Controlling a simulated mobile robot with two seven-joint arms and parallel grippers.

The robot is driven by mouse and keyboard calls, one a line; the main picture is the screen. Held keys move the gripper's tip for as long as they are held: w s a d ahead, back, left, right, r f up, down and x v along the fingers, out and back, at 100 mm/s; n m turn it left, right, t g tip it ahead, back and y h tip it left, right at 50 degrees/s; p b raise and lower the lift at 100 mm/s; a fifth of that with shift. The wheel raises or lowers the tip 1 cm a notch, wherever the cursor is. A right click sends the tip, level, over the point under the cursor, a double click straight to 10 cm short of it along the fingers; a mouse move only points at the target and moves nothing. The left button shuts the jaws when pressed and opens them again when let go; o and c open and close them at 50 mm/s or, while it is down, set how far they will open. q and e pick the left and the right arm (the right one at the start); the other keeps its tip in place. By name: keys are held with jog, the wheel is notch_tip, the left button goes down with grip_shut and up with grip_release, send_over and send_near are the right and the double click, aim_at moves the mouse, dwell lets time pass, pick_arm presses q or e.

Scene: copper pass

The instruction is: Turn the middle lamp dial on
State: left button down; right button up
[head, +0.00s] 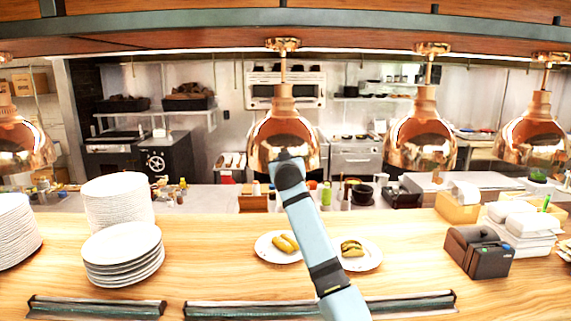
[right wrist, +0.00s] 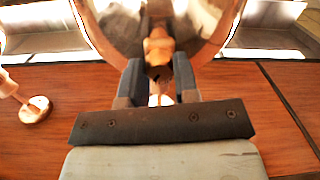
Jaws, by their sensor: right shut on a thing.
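A copper heat lamp (head: 262,140) hangs near the middle of the head view, with its narrow neck (head: 283,91) above the shade. My right arm rises in front of it, and its wrist hides part of the shade and the gripper. In the right wrist view, the lamp's copper shade (right wrist: 105,22) fills the top. My right gripper (right wrist: 159,76) has its fingers on both sides of the lamp's copper neck piece (right wrist: 158,50), shut on the dial there. The dial's mark and setting are too small to tell. My left gripper is not in view.
Other copper lamps hang at the far left (head: 18,142) and to the right (head: 422,140) (head: 532,142). Below are plate stacks (head: 122,255), two plates of food (head: 277,247) (head: 360,255) and a dark card printer (head: 480,252). A wooden beam (head: 180,38) runs overhead.

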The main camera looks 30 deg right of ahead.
jog(key=shift+n, duration=3.3)
jog(key=shift+h, duration=0.3)
jog(key=o, duration=0.9)
jog(key=shift+a, duration=0.1)
jog(key=b+v, duration=0.2)
jog(key=v, duration=0.4)
jog(key=b+v, duration=0.1)
jog(key=v, duration=0.6)
jog(key=shift+s+a+r+b, duration=0.15)
jog(key=shift+s+r+b, duration=0.1)
jog(key=shift+s+b, duration=0.1)
